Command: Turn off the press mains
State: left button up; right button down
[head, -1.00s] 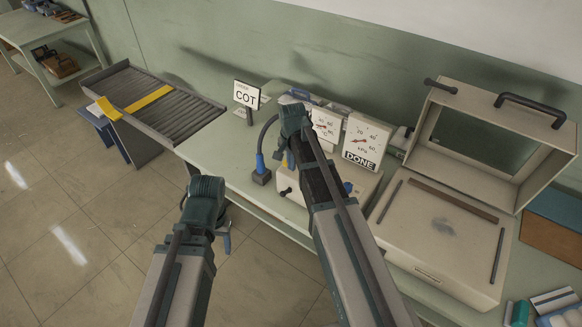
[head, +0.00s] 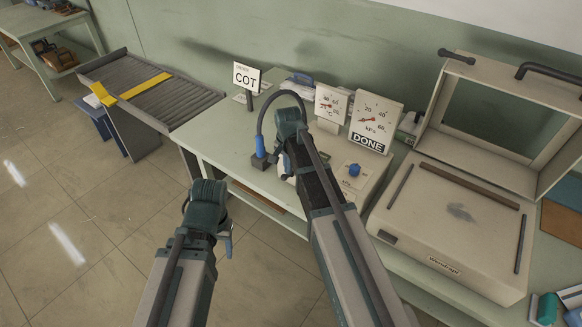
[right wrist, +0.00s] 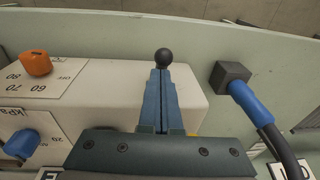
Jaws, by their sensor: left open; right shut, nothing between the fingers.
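The press control box (head: 376,172) stands on the bench left of the press (head: 450,215). It has a blue knob (head: 354,170) on top; the right wrist view also shows an orange knob (right wrist: 36,63). A black ball-ended lever (right wrist: 163,57) shows at the box's edge. My right gripper (right wrist: 161,80) is shut and empty, its fingertips right at the ball; I cannot tell whether they touch. In the head view my right arm hides most of that spot. My left gripper (head: 228,243) is open and empty, low in front of the bench.
A blue plug in a dark socket block (head: 259,162) with a looping cable sits beside my right gripper. Two gauges, one marked DONE (head: 368,144), stand behind the box. A COT sign (head: 246,77) and roller conveyor (head: 150,90) are left. The press lid is raised.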

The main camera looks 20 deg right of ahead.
jog(key=shift+s+a, duration=0.1)
dwell(0.3)
jog(key=shift+s+a+f+t+h+b, duration=0.4)
jog(key=shift+f+t+h+b, duration=0.2)
jog(key=shift+h+b, duration=0.25)
jog(key=t+h+b, duration=0.1)
jog(key=b, duration=0.1)
jog(key=a+f+t+h+b, duration=0.1)
jog(key=b, duration=0.2)
jog(key=s+f+t+h+b, duration=0.1)
jog(key=b, duration=0.1)
jog(key=shift+a+f+h, duration=0.25)
jog(key=shift+h, duration=0.1)
jog(key=shift+a+t+h+b, duration=0.1)
jog(key=shift+t+h+b, duration=0.2)
jog(key=shift+b, duration=0.2)
jog(key=shift+f, duration=0.15)
jog(key=shift+s+a+f+b, duration=0.15)
jog(key=shift+s+f+b, duration=0.05)
jog(key=shift+f+b, duration=0.2)
jog(key=shift+r, duration=0.15)
